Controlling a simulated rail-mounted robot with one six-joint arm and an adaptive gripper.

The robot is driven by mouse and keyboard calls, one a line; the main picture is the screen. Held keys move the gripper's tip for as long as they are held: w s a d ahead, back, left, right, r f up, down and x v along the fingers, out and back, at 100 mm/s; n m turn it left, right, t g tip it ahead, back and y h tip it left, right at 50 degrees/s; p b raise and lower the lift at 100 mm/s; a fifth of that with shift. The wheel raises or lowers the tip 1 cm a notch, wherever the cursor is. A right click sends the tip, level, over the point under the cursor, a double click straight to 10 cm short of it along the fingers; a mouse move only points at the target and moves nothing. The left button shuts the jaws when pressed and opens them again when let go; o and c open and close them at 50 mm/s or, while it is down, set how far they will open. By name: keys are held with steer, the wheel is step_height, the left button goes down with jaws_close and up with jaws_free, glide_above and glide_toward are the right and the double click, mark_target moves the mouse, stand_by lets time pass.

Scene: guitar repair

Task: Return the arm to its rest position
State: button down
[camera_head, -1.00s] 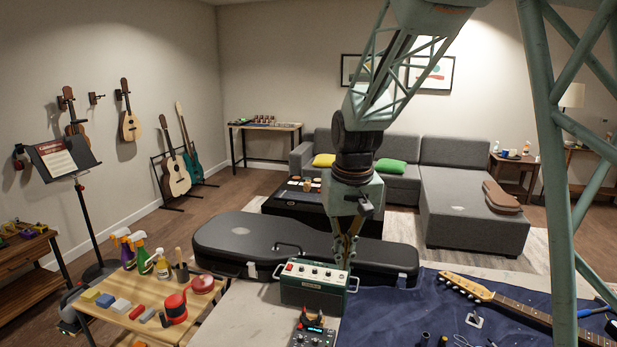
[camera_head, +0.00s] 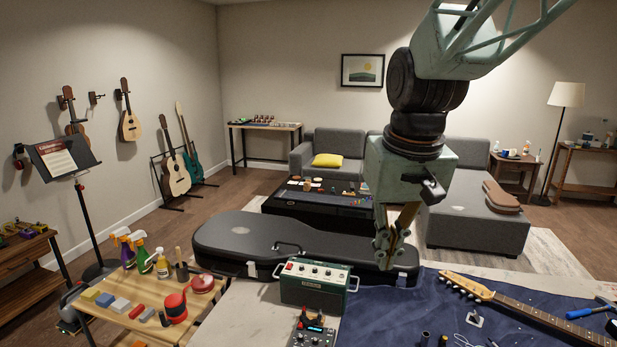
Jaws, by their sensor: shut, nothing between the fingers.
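My gripper (camera_head: 388,254) hangs from my arm right of the picture's middle, fingers pointing down. Its fingers are shut with nothing between them. In the picture it lies in front of the right end of the black guitar case (camera_head: 243,243), up and to the right of the small green amplifier (camera_head: 314,284). It looks clear of both, though the exact gap cannot be told. My arm comes down from the upper right and hides part of the grey sofa (camera_head: 480,221).
A guitar neck (camera_head: 525,309) lies on a dark blue cloth (camera_head: 414,322) at the lower right. A pedal (camera_head: 312,337) stands in front of the amplifier. Spray bottles and colored blocks sit on a wooden table (camera_head: 135,322) at the left. A low black table (camera_head: 288,207) stands behind the case.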

steer(key=s+d+r, duration=0.1)
steer(key=s+d, duration=0.2)
steer(key=s, duration=1)
steer(key=s+d+r+m+t, duration=0.1)
steer(key=s+d+r, duration=0.1)
steer(key=s, duration=1.2)
steer(key=shift+d+t+b, duration=0.3)
steer(key=shift+d, duration=0.2)
steer(key=shift+f, duration=0.1)
